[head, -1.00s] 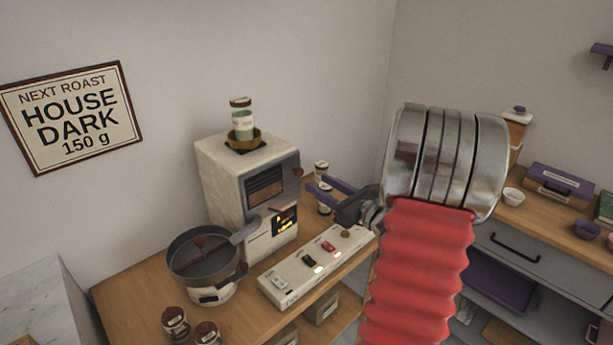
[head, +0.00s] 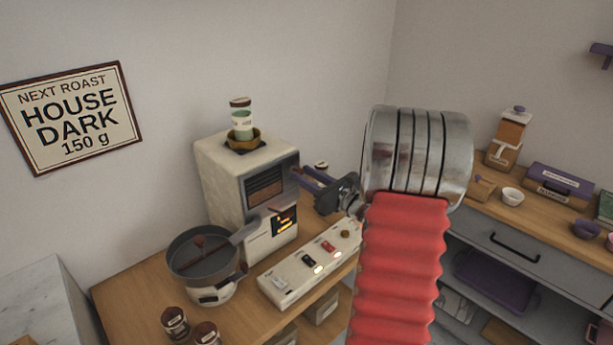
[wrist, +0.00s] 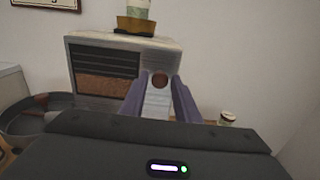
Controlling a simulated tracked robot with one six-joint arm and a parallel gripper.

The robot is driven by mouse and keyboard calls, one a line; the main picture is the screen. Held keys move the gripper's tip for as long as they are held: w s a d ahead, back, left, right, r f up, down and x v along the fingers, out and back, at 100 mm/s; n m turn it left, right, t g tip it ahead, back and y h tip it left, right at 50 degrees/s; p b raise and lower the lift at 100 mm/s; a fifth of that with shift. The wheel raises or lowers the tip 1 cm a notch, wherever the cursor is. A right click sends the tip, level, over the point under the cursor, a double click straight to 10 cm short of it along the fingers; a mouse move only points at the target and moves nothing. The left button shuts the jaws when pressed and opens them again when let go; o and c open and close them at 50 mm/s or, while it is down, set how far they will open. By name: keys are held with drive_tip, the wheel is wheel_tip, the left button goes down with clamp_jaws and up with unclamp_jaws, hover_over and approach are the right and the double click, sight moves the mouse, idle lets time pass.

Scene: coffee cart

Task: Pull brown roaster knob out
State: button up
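The roaster (head: 222,190) is a cream box with a dark window panel (head: 266,186) on its front. Its round brown knob (wrist: 160,81) shows in the wrist view, right of the window. My gripper (wrist: 160,86) has two purple fingers standing apart, one on each side of the knob as seen there. I cannot tell whether they touch it. In the head view my gripper (head: 303,176) points left at the roaster's upper right front edge, and the knob is hidden there by the fingers.
A jar (head: 241,118) stands in a brass funnel on the roaster. A dark round pan (head: 190,262) and a switch panel (head: 285,284) stand on the wooden counter in front. A jar (wrist: 227,118) stands right of the roaster. Drawers and boxes line the right wall.

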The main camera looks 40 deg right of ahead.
clamp_jaws()
